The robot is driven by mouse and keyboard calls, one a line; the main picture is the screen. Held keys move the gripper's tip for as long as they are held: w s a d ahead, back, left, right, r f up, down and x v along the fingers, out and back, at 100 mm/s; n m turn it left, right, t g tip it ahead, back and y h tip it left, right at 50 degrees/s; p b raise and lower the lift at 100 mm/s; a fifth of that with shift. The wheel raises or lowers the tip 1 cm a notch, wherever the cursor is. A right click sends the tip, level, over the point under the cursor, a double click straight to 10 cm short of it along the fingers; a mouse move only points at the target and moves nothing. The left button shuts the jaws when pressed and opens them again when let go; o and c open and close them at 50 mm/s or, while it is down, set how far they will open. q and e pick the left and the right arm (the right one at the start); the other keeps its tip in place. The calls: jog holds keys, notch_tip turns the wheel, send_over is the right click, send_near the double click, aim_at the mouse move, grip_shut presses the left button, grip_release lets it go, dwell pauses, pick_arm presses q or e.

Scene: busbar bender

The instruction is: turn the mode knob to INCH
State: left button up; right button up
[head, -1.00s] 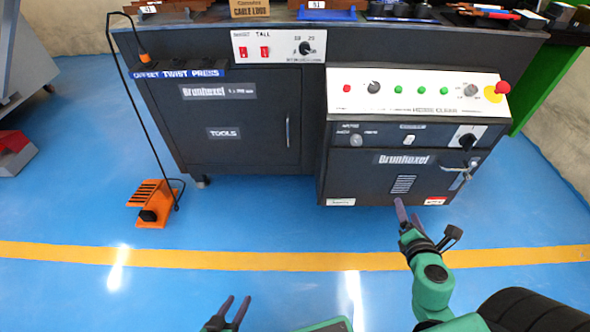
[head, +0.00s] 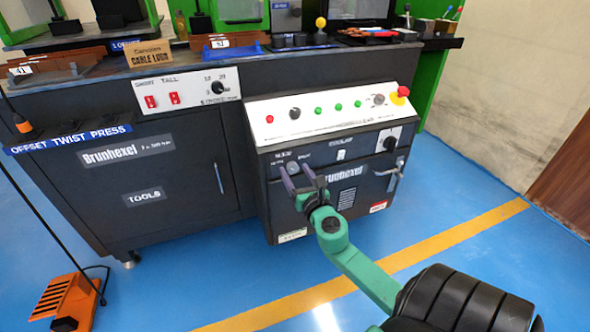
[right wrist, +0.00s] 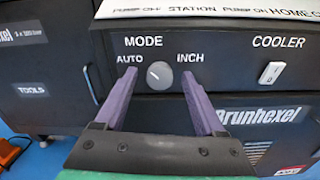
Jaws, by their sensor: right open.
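The mode knob (right wrist: 159,75) is a small round grey dial on the dark front panel, between the printed words AUTO on its left and INCH on its right. Its mark seems to point up and left, toward AUTO. In the head view the knob (head: 292,167) shows just above my right gripper's fingertips. My right gripper (head: 298,177) is open, its purple fingers in front of the panel. In the right wrist view one finger lies on each side below the knob, and I see no contact. My left gripper is out of view.
A white cooler switch (right wrist: 271,72) sits right of the knob. Above is a sloped white panel (head: 325,112) with several buttons and a red emergency stop (head: 402,91). A black rotary switch (head: 390,143) is at the right. An orange foot pedal (head: 66,302) stands on the floor.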

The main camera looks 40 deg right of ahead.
jog(key=shift+w+d, duration=0.15)
jog(key=shift+w, duration=0.15)
grip_shut()
